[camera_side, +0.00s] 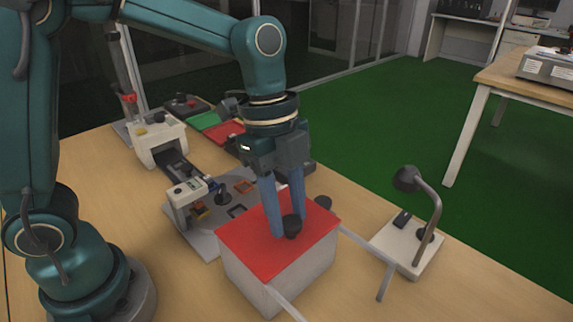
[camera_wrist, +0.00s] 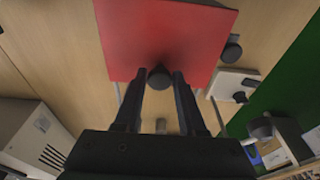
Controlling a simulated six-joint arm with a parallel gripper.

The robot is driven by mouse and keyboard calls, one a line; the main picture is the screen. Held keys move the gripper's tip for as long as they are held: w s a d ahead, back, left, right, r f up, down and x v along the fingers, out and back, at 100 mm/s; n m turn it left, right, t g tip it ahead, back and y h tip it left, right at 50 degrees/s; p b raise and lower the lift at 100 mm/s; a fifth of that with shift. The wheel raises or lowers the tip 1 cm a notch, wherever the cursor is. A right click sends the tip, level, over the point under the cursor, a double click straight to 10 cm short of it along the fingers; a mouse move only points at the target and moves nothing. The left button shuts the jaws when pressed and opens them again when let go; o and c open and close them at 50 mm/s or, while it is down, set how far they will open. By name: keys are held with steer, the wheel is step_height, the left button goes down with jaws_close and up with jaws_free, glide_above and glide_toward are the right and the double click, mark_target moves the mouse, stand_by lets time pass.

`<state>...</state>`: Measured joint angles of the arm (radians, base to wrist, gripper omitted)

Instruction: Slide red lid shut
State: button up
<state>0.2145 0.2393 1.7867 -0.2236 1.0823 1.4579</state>
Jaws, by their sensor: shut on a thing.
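The red lid (camera_side: 262,247) lies flat on top of a white box (camera_side: 300,277) in the side view. It covers the part of the top I can see; whether a gap is left behind my fingers I cannot tell. A dark round knob (camera_side: 291,229) stands on the lid. My gripper (camera_side: 287,222) points down with its blue fingers at this knob and is shut on it. In the wrist view the red lid (camera_wrist: 190,40) fills the upper middle. The knob (camera_wrist: 159,78) shows between the two fingertips of my gripper (camera_wrist: 158,74).
Pale rails (camera_side: 369,246) stick out from the box. A second dark knob (camera_side: 323,202) is just behind the box. A white base with a bent dark arm (camera_side: 432,205) stands to the right. A grey board with devices (camera_side: 207,235) is at left. The front right table is clear.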

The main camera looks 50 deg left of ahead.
mark_target(286, 218)
steer(key=o, duration=0.7)
steer(key=shift+a, duration=0.1)
steer(key=shift+d+v, duration=0.25)
steer(key=shift+v, duration=0.95)
steer(key=shift+d+v, duration=0.25)
steer(key=shift+v, duration=1)
steer(key=shift+r, duration=0.1)
